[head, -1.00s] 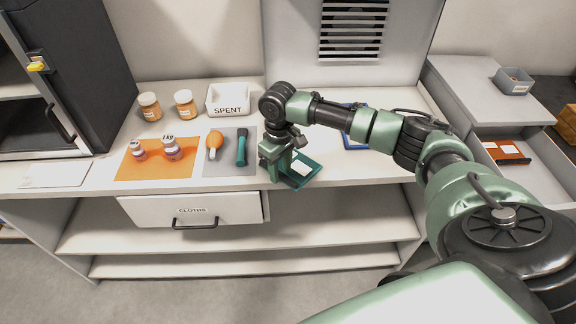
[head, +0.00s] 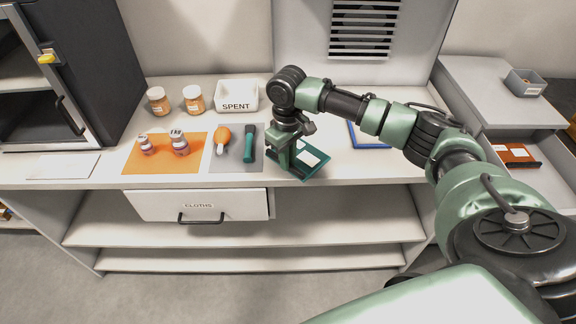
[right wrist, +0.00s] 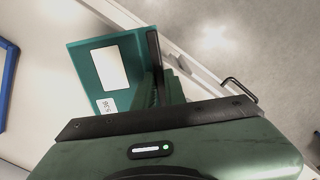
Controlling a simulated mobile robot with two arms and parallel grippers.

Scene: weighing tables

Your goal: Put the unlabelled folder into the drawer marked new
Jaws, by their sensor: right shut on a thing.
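A teal folder (head: 313,157) with a blank-looking white patch is at the counter's front edge. My right gripper (head: 286,162) is shut on its left side. In the right wrist view the folder (right wrist: 105,68) shows the white patch and a small tag with print too small to read surely. The fingers (right wrist: 163,85) grip its edge. I cannot tell whether it touches the counter. An open drawer (head: 548,190) at the right holds an orange-brown folder (head: 517,155); its marking is not readable. My left gripper is out of view.
A blue-edged item (head: 370,135) lies behind my right arm. On the counter are a SPENT bin (head: 237,95), two jars, two small bottles on an orange mat (head: 150,163), and tools on a grey mat. The CLOTHS drawer (head: 160,206) is below. A grey bin (head: 524,82) stands at the right.

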